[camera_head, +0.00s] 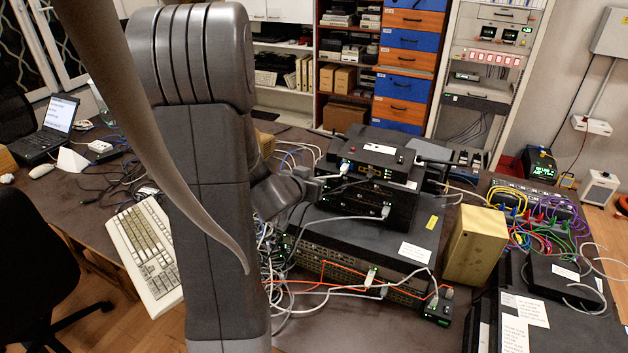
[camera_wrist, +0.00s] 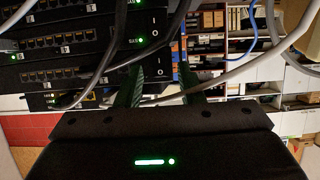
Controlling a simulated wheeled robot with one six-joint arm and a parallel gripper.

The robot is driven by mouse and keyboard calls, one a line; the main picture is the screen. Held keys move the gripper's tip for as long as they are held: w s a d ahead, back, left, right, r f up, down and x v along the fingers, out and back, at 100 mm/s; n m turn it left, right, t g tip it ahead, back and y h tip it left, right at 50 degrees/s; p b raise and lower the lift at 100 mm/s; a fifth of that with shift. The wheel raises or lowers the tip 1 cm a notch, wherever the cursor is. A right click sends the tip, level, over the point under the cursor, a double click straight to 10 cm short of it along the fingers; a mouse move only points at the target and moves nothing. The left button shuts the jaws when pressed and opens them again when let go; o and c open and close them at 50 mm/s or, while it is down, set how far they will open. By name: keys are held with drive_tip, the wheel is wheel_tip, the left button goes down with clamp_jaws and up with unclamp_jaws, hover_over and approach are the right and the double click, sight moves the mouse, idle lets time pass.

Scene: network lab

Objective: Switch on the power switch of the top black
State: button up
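The top black box (camera_head: 372,158) lies on a stack of black devices in the middle of the table in the head view. It has white labels on top and cables at its front. In the wrist view, black network boxes (camera_wrist: 55,45) with ports fill the upper left. Their right ends carry I and O marks beside small green lights (camera_wrist: 140,40). I cannot tell for sure which of them is the top box, nor its switch position.
Several loose grey and black cables (camera_wrist: 210,75) cross close to my fingers. A larger rack device (camera_head: 350,265) with orange cables lies under the stack. A yellowish box (camera_head: 475,246) stands to its right. A keyboard (camera_head: 150,250) lies on the left.

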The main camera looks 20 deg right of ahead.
drive_tip(key=shift+w+d+f, duration=0.2)
drive_tip(key=shift+w+d, duration=0.15)
drive_tip(key=shift+d, duration=0.15)
clamp_jaws()
drive_tip(key=f+h+b, duration=0.1)
drive_tip(key=b, duration=0.4)
drive_tip(key=shift+t+b, duration=0.3)
drive_tip(key=b, duration=0.3)
drive_tip(key=shift+a+f+t+h, duration=0.1)
drive_tip(key=shift+f+t+h, duration=0.05)
drive_tip(key=shift+t+h, duration=0.25)
drive_tip(key=shift+h+b, duration=0.3)
drive_tip(key=shift+b, duration=0.3)
drive_tip(key=shift+r, duration=0.25)
